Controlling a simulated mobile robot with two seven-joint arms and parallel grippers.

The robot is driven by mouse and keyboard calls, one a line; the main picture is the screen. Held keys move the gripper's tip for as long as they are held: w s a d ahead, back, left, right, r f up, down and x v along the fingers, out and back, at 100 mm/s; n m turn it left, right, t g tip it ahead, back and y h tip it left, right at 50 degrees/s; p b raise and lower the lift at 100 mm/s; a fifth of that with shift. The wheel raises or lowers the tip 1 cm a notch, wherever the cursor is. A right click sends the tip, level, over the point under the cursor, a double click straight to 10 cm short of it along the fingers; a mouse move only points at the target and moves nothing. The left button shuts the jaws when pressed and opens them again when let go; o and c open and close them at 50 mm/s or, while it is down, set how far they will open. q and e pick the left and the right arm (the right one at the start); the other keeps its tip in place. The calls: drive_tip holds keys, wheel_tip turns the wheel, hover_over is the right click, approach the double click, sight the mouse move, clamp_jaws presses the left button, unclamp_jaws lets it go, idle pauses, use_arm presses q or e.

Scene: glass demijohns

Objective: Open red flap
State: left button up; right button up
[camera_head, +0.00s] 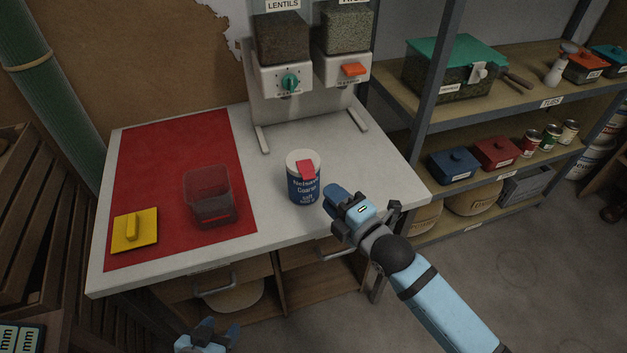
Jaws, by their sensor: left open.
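The red flap (306,167) is on the white lid of a blue salt canister (304,191). It lies at the front part of the lid and reaches its rim; whether it is raised at all is hard to tell. The canister stands upright on the white table. My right gripper (334,200) is just right of the canister, apart from it, pointing toward it. Its fingers overlap in this view, so its opening is unclear. My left gripper (211,333) is open at the bottom edge, below the table's front, partly cut off by the frame.
A clear reddish container (210,196) and a yellow lid with a handle (135,230) sit on the red mat (178,150) at left. Dispensers (284,78) stand behind the canister. Shelves (470,185) with boxes and cans are at right. Bare table surrounds the canister.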

sight(307, 169)
drive_tip(key=x, duration=0.6)
drive_tip(key=shift+w+a, duration=0.2)
drive_tip(key=shift+w, duration=0.05)
clamp_jaws()
